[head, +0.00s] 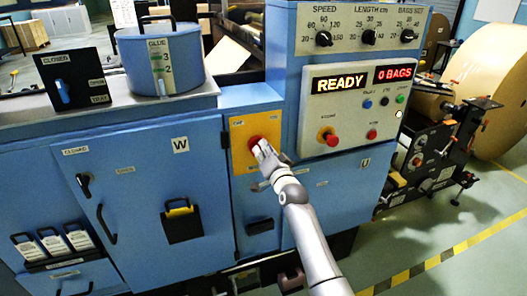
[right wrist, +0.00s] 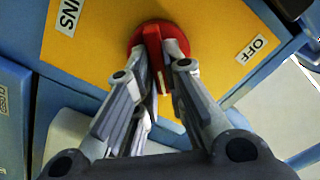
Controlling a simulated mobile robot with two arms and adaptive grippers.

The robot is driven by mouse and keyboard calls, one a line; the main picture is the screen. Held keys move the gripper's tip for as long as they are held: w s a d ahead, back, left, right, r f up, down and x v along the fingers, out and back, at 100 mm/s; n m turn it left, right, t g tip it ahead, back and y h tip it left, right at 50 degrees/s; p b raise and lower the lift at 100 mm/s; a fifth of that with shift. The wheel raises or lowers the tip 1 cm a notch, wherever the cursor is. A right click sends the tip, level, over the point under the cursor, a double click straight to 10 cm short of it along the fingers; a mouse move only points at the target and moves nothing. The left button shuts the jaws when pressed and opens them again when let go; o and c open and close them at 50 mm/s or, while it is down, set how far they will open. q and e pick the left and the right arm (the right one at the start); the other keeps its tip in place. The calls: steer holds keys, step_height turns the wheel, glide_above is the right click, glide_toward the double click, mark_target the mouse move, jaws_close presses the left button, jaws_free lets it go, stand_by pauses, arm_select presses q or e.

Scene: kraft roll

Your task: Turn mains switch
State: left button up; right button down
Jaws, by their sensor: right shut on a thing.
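The mains switch is a red rotary knob (head: 254,141) on a yellow plate (head: 240,131) on the blue machine's front. In the right wrist view the red knob (right wrist: 152,45) has a raised grip bar with a white mark at its near end. The bar stands nearly upright in that view. An OFF label (right wrist: 251,49) is on the plate to its right, and a partly cut-off label ending in "INS" (right wrist: 69,14) is to its left. My right gripper (right wrist: 160,60) is shut on the knob's bar, one finger on each side. My left gripper is not in view.
A blue glue pot (head: 160,58) stands at upper left. A large kraft roll (head: 495,95) is at right. The floor at lower right is clear.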

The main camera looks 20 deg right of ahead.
steer(key=shift+n, duration=0.3)
steer(key=shift+a+f+n+p, duration=0.15)
steer(key=shift+n+p, duration=0.1)
steer(key=shift+n, duration=2.6)
steer(key=shift+a+r+n+p, duration=0.1)
steer(key=shift+a+n+p, duration=0.15)
steer(key=shift+n, duration=2.65)
steer(key=shift+a+f+n+p, duration=0.1)
steer(key=shift+n+p, duration=0.15)
steer(key=shift+n, duration=2.6)
steer(key=c, duration=1.5)
jaws_free()
steer(key=s, duration=1.2)
steer(key=shift+d, duration=0.2)
